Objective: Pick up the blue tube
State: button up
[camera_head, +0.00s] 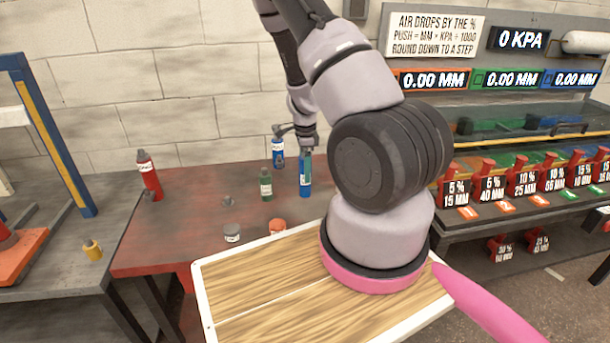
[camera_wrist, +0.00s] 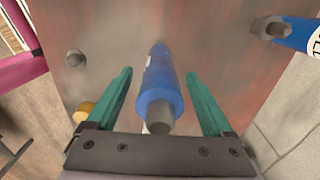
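The blue tube (camera_head: 305,182) stands upright on the red table, right of a green bottle. In the wrist view the blue tube (camera_wrist: 161,88) lies between my gripper's two green fingers, with its grey cap toward the palm. My gripper (camera_head: 306,156) is at the tube's upper part in the head view. In the wrist view my gripper (camera_wrist: 159,74) is open, with a gap visible on each side of the tube. The fingers hide part of the tube's top in the head view.
A blue bottle with a white label (camera_head: 278,154) stands behind left; it also shows in the wrist view (camera_wrist: 297,33). The green bottle (camera_head: 266,184) is close on the left. A red bottle (camera_head: 149,176), small grey jar (camera_head: 232,233) and orange-red lid (camera_head: 277,226) are farther off.

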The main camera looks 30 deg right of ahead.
grip_shut()
